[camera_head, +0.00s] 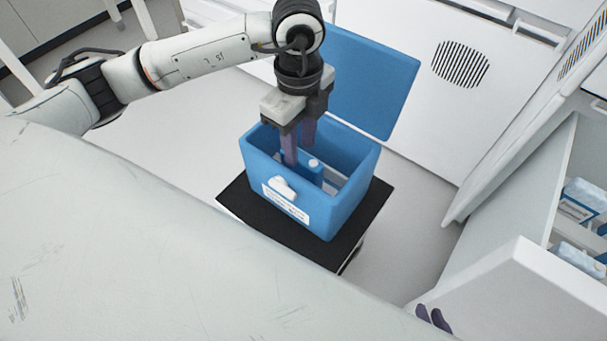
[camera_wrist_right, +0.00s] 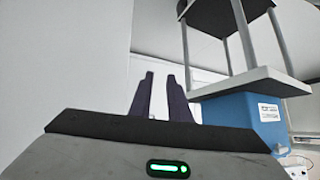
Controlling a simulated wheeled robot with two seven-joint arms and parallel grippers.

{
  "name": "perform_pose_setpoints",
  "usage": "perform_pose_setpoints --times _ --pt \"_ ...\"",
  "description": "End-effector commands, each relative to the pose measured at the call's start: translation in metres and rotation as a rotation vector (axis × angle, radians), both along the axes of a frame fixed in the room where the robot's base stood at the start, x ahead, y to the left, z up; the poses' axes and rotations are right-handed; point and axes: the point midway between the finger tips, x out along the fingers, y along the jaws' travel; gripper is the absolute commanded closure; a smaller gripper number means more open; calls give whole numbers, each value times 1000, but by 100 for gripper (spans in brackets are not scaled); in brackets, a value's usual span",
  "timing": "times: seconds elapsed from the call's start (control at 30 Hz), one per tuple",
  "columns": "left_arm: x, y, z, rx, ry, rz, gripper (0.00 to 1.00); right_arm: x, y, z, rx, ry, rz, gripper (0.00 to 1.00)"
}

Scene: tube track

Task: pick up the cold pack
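A blue cooler box (camera_head: 345,203) with its lid up stands on a black surface. Inside is a blue item with a white cap (camera_head: 314,163), perhaps a cold pack, partly hidden by my fingers. My left gripper (camera_head: 298,152) points down into the box with its dark purple fingers apart. I cannot tell whether the item lies between them. Blue-and-white packs (camera_head: 583,200) sit in a white compartment at the far right. My right gripper (camera_head: 433,319) is at the lower right, partly hidden by a white panel. The right wrist view shows its fingers (camera_wrist_right: 163,97) narrowly apart with nothing between them.
The raised blue lid (camera_head: 368,80) stands behind my left gripper. A white panel (camera_head: 510,300) is at the lower right, beside the compartment. In the right wrist view, a white rack with grey posts (camera_wrist_right: 238,82) stands at the right, with a blue labelled body (camera_wrist_right: 235,112) below it.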

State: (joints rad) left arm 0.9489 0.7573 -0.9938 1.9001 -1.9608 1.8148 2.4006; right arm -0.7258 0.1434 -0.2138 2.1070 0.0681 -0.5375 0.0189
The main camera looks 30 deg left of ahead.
Motion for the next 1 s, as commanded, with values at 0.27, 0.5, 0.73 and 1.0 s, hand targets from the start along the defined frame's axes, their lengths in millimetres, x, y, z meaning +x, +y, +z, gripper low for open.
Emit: perform_pose_setpoints --times 0.27,0.5,0.73,1.0 --pt "-1 -1 -41 -1 4 -3 67 -3 1 -5 10 1 -4 83" --pt "0 -2 -61 -3 3 -4 67 0 2 -4 17 -15 -8 83" --pt "1 -4 -95 -4 3 -4 67 2 2 -9 27 -19 -13 83" --pt "1 -4 -97 -5 1 -4 71 2 3 -5 32 -24 -15 83"
